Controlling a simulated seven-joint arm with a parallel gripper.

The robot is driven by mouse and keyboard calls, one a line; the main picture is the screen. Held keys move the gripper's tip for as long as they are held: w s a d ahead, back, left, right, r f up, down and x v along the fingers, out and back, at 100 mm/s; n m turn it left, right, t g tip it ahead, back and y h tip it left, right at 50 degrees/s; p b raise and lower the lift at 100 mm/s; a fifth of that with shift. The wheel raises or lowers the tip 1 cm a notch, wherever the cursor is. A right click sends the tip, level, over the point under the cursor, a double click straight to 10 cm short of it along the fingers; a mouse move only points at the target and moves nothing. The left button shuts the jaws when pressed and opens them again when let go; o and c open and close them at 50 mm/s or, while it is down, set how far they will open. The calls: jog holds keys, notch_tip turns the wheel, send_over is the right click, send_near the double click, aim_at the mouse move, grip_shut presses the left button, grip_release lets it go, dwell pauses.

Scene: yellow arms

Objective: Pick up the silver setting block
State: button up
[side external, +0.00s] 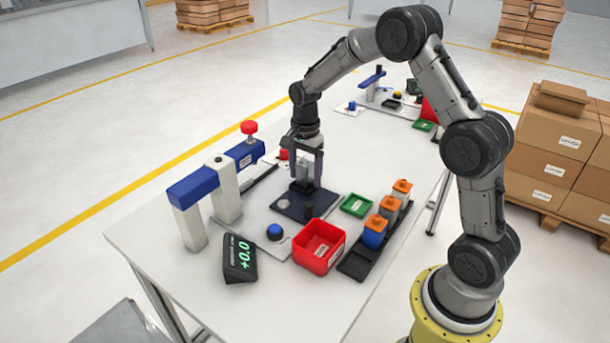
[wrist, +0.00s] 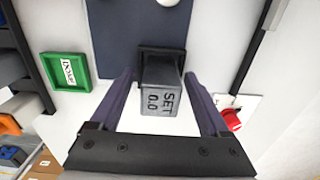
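The silver setting block (wrist: 162,97), marked "SET 0.0", stands between the two fingers of my gripper (wrist: 160,77) in the wrist view. A gap shows on each side of it, so the fingers are open around it and do not appear to touch it. Its far end meets a dark piece at the edge of the dark blue plate (wrist: 120,30). In the side view the block (side external: 306,172) is partly hidden by my gripper (side external: 305,179), which points down over the back of the dark blue plate (side external: 287,207).
A green tray (side external: 356,205), a red bin (side external: 318,247) and a dark rack (side external: 360,262) with orange-topped blocks (side external: 375,231) stand nearby. A blue button (side external: 274,232), a display (side external: 239,258) and a blue-topped gantry (side external: 193,187) are at the left.

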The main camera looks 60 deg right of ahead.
grip_shut()
jog(key=shift+r, duration=0.2)
dwell(0.3)
